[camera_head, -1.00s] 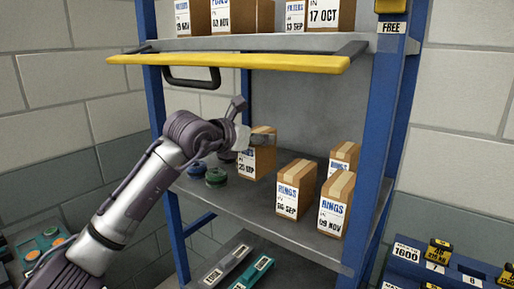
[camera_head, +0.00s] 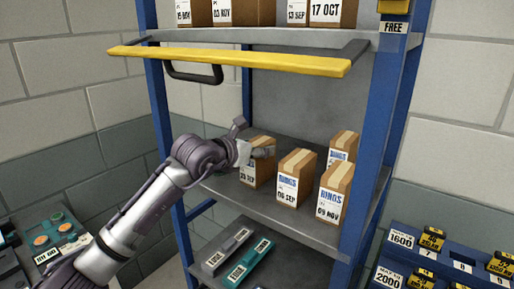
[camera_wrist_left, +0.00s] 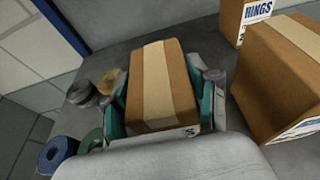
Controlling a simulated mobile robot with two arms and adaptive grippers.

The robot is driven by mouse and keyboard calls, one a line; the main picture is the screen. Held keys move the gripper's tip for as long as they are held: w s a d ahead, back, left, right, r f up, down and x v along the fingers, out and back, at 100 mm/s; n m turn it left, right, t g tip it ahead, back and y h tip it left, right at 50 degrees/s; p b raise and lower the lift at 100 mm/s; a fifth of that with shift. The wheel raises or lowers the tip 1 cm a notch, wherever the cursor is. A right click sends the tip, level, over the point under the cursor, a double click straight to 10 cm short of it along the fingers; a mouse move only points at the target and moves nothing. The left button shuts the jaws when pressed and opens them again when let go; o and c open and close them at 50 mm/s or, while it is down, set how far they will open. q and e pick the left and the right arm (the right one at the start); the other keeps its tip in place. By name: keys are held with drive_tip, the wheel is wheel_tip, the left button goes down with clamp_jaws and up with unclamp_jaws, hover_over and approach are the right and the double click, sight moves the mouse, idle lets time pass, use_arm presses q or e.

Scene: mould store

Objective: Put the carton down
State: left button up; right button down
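The carton (camera_head: 257,174) is a brown box with tan tape on top and a white date label. It is upright at the left end of the middle shelf (camera_head: 290,219); I cannot tell whether its base touches the shelf. My left gripper (camera_head: 254,152) reaches in from the left around it. In the left wrist view the carton (camera_wrist_left: 162,80) sits between the teal finger pads (camera_wrist_left: 160,108), which lie against its two sides. The gripper is shut on it. The carton's far side is hidden. My right gripper is in neither view.
Close to the right stand RINGS cartons: 06 SEP (camera_head: 293,180), 09 NOV (camera_head: 333,192), and another behind (camera_head: 342,146). Tape rolls, blue (camera_wrist_left: 57,154) and green (camera_wrist_left: 92,141) among them, lie left of the carton. A yellow bar (camera_head: 230,60) crosses above; a blue post (camera_head: 380,120) bounds the right.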

use_arm(q)
drive_tip(key=shift+o, duration=1.4)
drive_tip(key=shift+r, duration=0.2)
drive_tip(key=b+v, duration=0.4)
drive_tip(key=v, duration=0.8)
drive_tip(key=shift+s+d, duration=0.1)
